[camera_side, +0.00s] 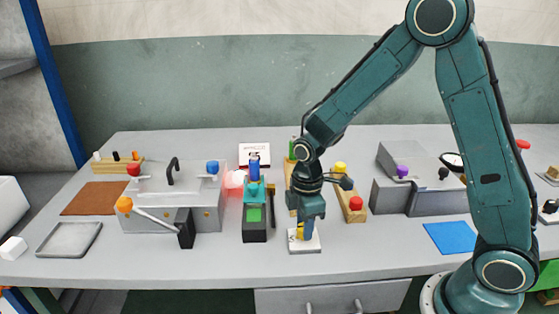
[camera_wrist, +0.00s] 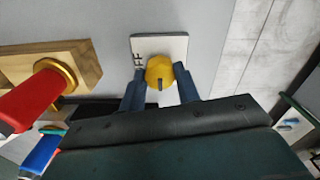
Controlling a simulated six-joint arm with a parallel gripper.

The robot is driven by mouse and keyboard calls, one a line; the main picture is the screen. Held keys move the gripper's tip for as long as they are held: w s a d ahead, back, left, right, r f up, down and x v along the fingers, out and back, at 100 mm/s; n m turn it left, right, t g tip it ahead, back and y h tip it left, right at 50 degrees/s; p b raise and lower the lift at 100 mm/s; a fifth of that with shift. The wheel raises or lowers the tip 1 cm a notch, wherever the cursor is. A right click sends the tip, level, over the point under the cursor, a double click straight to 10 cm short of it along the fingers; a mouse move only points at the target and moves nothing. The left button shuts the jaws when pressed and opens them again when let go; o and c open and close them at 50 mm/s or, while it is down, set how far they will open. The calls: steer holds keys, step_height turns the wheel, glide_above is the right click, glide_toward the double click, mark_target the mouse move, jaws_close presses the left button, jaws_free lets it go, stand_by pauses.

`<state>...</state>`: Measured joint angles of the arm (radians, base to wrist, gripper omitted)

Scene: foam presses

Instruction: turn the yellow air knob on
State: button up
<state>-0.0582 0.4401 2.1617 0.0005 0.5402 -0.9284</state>
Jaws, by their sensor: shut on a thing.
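The yellow air knob (camera_wrist: 160,71) sits on a small white plate (camera_wrist: 150,46) with dark lettering, of which "FF" shows beside the knob in the wrist view. A dark mark on the knob points down the picture, towards my gripper. My gripper (camera_wrist: 160,82) is shut on the knob, with one blue finger on each side of it. In the side view my gripper (camera_side: 304,231) reaches down over the white plate (camera_side: 304,246) near the table's front, and only a bit of the yellow knob (camera_side: 299,231) shows. The rest of the lettering is hidden.
A green-and-black device (camera_side: 255,218) is to the left, a blue mat (camera_side: 450,238) to the right. The table front between plate and mat is clear.

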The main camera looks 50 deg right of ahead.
stand_by(0.4)
steer(key=o, duration=1)
steer(key=shift+r, duration=0.1)
step_height(320, 180, up, 14)
steer(key=shift+f, duration=0.15)
steer(key=s+r+m+t, duration=0.2)
steer(key=s+m, duration=0.1)
steer(key=s, duration=0.3)
steer(key=s+d+r+m+t, duration=0.1)
steer(key=s+r+m, duration=0.2)
steer(key=s, duration=0.3)
steer(key=s+d+r+m+t, duration=0.1)
steer(key=s+r+m+t, duration=0.1)
steer(key=s+m, duration=0.3)
steer(key=shift+s+r+t, duration=0.15)
steer(key=shift+s+r, duration=0.1)
steer(key=shift+s, duration=0.25)
steer(key=shift+s+r+t, duration=0.15)
steer(key=shift+s+r, duration=0.1)
steer(key=shift+s, duration=0.25)
